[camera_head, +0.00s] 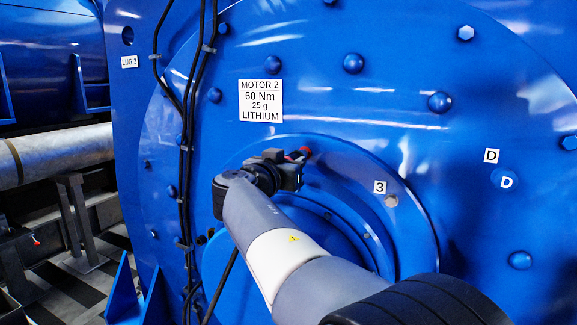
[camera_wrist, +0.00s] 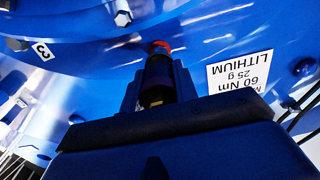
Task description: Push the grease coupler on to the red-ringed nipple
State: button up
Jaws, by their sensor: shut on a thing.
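My gripper (camera_head: 291,170) is at the motor's blue end face, near the round central hub. In the wrist view, my gripper (camera_wrist: 158,92) is shut on the dark, cylindrical grease coupler (camera_wrist: 158,80), with a brassy part low between the fingers. The coupler points at the face. The red-ringed nipple (camera_wrist: 160,47) shows as red at the coupler's far end, in line with it. In the head view the red ring (camera_head: 303,152) shows just past my fingertips. Whether the coupler is seated on the nipple or only close to it, I cannot tell.
A label (camera_head: 261,101) reads MOTOR 2, 60 Nm, 25 g, LITHIUM. A tag 3 (camera_head: 380,187) sits beside a bolt right of the hub. Black cables (camera_head: 187,130) run down the left of the face. Several bolt heads stand out around it.

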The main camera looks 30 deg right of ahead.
jog(key=shift+w+d, duration=0.3)
jog(key=shift+d, duration=0.1)
jog(key=o, duration=1.1)
jog(key=b+v, duration=0.2)
jog(key=v, duration=0.8)
jog(key=shift+s+a+b, duration=0.25)
jog(key=shift+a+b, duration=0.05)
jog(key=shift+b, duration=0.05)
jog(key=shift+d, duration=0.1)
jog(key=p+x, duration=0.2)
jog(key=x, duration=0.8)
jog(key=shift+w+d, duration=0.2)
jog(key=shift+w, duration=0.05)
jog(key=shift+s+a+p, duration=0.3)
jog(key=shift+a+p, duration=0.05)
jog(key=shift+p, duration=0.05)
